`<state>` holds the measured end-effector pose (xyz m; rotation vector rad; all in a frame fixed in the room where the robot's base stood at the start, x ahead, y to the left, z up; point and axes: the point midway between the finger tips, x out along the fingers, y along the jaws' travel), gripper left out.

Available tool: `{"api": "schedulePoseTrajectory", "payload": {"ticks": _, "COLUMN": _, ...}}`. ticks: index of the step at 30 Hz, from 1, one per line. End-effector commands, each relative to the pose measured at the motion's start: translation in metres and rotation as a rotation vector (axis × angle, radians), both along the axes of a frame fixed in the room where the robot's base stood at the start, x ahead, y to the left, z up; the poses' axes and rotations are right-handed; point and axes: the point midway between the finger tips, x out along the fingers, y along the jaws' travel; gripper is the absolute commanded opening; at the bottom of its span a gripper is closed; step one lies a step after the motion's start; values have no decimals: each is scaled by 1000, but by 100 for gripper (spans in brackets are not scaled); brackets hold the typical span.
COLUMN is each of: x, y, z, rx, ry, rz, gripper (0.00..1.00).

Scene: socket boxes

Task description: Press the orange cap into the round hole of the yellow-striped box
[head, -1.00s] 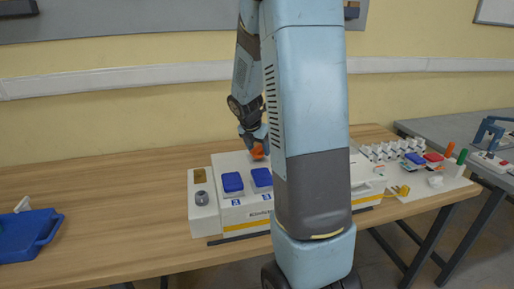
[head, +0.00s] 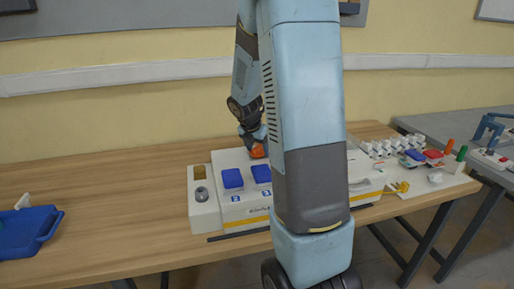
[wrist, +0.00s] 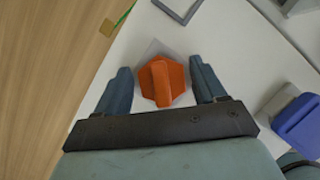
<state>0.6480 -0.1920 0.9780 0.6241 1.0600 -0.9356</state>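The orange cap (wrist: 162,80) is hexagonal with a raised bar across its top. In the wrist view it lies between the fingers of my gripper (wrist: 161,68), which stand apart with a gap on each side. The cap sits over a pale grey square on the white box top; I cannot tell how deep it sits, and any hole under it is hidden. In the head view the cap (head: 257,151) is on the back of the yellow-striped box (head: 240,212), just below my gripper (head: 254,138). My arm hides the box's middle.
Two blue covers (head: 232,178) and a grey round knob (head: 201,194) are on the box's left part. A blue tray (head: 28,232) stands far left. A board with coloured parts (head: 432,185) is right. The table between tray and box is clear.

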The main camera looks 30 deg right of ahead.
Motion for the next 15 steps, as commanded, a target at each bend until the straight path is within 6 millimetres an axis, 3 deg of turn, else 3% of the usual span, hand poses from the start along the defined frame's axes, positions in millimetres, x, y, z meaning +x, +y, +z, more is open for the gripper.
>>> {"api": "schedulePoseTrajectory", "payload": {"ticks": 6, "x": 0, "y": 0, "z": 0, "rx": 0, "ry": 0, "rz": 1, "gripper": 92}}
{"api": "schedulePoseTrajectory", "payload": {"ticks": 15, "x": 0, "y": 1, "z": 2, "rx": 0, "ry": -1, "rz": 0, "gripper": 92}}
